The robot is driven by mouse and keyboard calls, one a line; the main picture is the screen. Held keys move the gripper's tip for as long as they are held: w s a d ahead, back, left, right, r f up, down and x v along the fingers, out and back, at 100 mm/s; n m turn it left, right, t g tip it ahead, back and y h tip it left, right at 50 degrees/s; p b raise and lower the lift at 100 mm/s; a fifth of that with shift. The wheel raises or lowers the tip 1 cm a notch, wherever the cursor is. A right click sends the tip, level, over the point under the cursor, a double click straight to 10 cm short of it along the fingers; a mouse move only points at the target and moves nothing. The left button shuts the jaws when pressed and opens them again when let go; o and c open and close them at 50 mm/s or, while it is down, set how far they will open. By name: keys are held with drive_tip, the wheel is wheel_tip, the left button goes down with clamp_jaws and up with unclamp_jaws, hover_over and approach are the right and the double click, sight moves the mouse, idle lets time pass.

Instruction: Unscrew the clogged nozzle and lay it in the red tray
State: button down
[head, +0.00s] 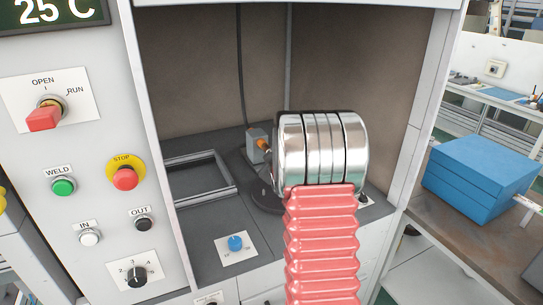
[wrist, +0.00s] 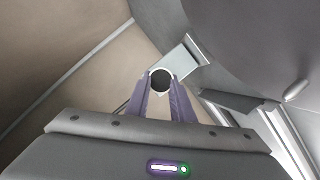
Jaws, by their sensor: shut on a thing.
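In the wrist view, the two purple fingers of my gripper (wrist: 160,88) are shut on a small round piece, the nozzle (wrist: 160,75), with a bright rim and a dark centre. It is seen end-on, and I cannot tell whether it is still screwed to anything. A pale flat block (wrist: 181,60) shows just behind it. In the head view, my own arm covers the gripper and the nozzle. No red tray shows in either view.
The open booth has a grey deck with an empty rectangular frame (head: 203,178) and a grey box with an orange part (head: 258,146) beside my arm. A control panel (head: 90,130) stands left. Blue boxes (head: 480,177) sit on a brown table (head: 464,240) at right.

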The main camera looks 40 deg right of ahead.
drive_tip(key=shift+a, duration=0.1)
idle(0.3)
drive_tip(key=shift+a+f+n+h, duration=0.15)
drive_tip(key=shift+n+h, duration=0.45)
drive_tip(key=shift+n, duration=0.55)
drive_tip(key=shift+d+f+n+h, duration=0.1)
drive_tip(key=shift+n+h, duration=0.5)
drive_tip(key=shift+n, duration=0.55)
drive_tip(key=shift+t, duration=0.3)
drive_tip(key=shift+w+f+n, duration=0.1)
drive_tip(key=shift+n, duration=0.3)
drive_tip(key=n, duration=0.2)
drive_tip(key=n+t+h, duration=0.1)
drive_tip(key=n, duration=0.1)
drive_tip(key=shift+t, duration=0.3)
drive_tip(key=shift+f, duration=0.1)
drive_tip(key=shift+n+h, duration=0.4)
drive_tip(key=shift+n, duration=0.6)
drive_tip(key=c, duration=1.5)
unclamp_jaws()
